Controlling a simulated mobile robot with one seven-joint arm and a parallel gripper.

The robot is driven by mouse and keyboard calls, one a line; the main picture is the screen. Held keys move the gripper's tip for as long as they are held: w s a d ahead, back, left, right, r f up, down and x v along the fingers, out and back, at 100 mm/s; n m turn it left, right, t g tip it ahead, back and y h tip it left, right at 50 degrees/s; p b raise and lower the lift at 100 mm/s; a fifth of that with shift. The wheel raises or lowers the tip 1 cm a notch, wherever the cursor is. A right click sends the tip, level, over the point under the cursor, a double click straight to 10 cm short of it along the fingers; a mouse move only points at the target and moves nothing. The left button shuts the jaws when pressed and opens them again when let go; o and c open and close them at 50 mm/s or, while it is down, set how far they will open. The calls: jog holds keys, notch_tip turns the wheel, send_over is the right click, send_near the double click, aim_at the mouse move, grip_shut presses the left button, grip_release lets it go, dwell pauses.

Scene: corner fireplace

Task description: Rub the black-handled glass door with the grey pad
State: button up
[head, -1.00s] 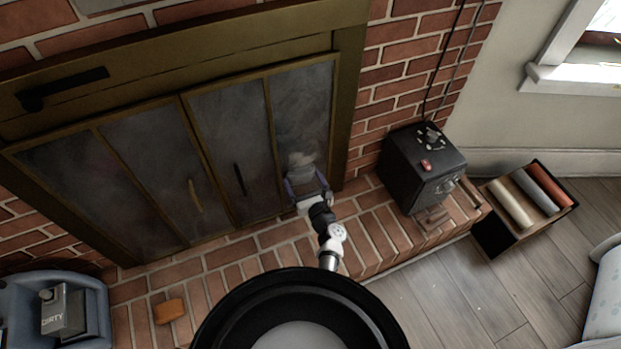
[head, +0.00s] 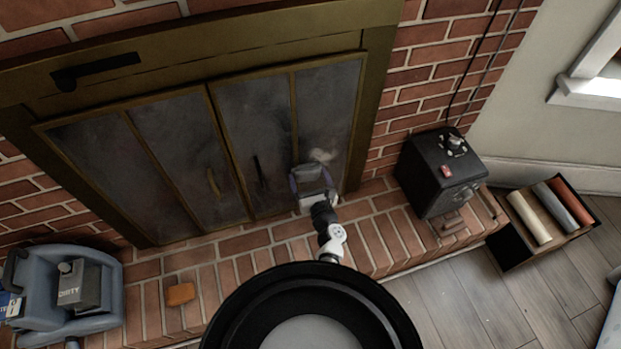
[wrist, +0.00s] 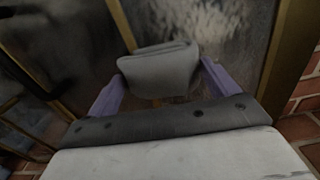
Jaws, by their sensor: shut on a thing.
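The black-handled glass door (head: 249,120) is the right-hand fireplace door, with two smoky panes and a brass divider. Its black handle (head: 257,166) is on the left pane. My gripper (head: 311,182) is shut on the folded grey pad (head: 306,171), low on the door at the divider. In the wrist view, the grey pad (wrist: 158,70) sits between my purple fingers, in front of the divider. It is at or very near the glass; I cannot tell contact for certain. A pale, streaky patch (head: 321,155) shows on the right pane beside the pad.
The neighbouring door has a brass handle (head: 213,183). A black box (head: 430,178) stands on the brick hearth at right, near a crate of coloured rolls (head: 522,258). An orange sponge (head: 181,294) and a blue-grey machine marked DIRTY (head: 42,285) are at left.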

aim_at(327, 153)
notch_tip(327, 153, up, 2)
jog(key=shift+r+p, duration=0.1)
jog(key=shift+p, duration=0.35)
jog(key=shift+w+d+f, duration=0.1)
jog(key=shift+w+d, duration=0.1)
jog(key=shift+d, duration=0.45)
jog(key=shift+w+d+f, duration=0.1)
jog(key=shift+w+d, duration=0.05)
jog(key=shift+d, duration=0.5)
jog(key=shift+w+d, duration=0.2)
jog(key=shift+d, duration=0.45)
